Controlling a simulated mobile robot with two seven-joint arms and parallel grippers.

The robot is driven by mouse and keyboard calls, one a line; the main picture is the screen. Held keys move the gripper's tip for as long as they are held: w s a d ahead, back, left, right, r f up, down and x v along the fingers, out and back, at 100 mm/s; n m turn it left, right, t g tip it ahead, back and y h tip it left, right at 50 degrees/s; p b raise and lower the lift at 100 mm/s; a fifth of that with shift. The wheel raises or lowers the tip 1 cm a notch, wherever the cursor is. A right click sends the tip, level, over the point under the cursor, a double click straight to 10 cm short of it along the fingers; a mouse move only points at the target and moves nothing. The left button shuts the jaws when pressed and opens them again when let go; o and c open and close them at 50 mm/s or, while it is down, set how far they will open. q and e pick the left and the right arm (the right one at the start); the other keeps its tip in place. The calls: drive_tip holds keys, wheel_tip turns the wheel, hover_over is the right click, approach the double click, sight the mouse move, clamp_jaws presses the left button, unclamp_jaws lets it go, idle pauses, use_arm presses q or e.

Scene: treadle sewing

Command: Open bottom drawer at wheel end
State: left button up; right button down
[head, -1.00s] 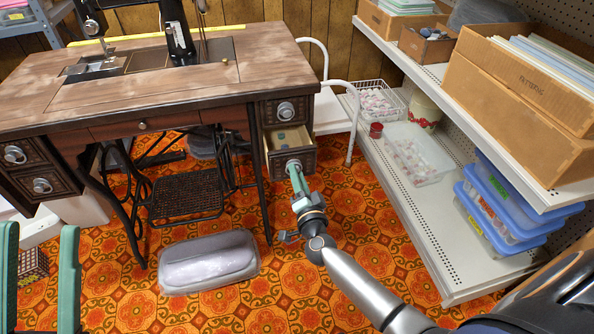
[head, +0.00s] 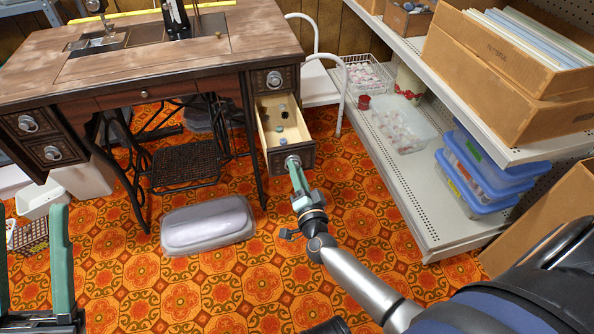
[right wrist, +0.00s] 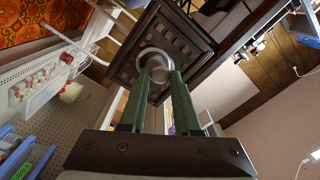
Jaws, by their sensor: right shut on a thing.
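The sewing table's bottom right drawer (head: 286,140) is pulled well out, below a closed upper drawer (head: 273,96). Several small round items lie inside it. My right gripper (head: 293,168) is shut on the round metal drawer pull, which shows between the green fingers in the right wrist view (right wrist: 155,62). The carved drawer front (right wrist: 172,42) fills the upper middle there. My left gripper (head: 31,212) is at the left edge of the head view, its fingers apart and empty, away from the table.
A white metal shelf (head: 420,190) with blue-lidded boxes (head: 480,168) stands at right. A white step stool (head: 325,90) is behind the drawer. Floor before the drawer is open.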

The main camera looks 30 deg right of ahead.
drive_tip(key=c, duration=0.6)
unclamp_jaws()
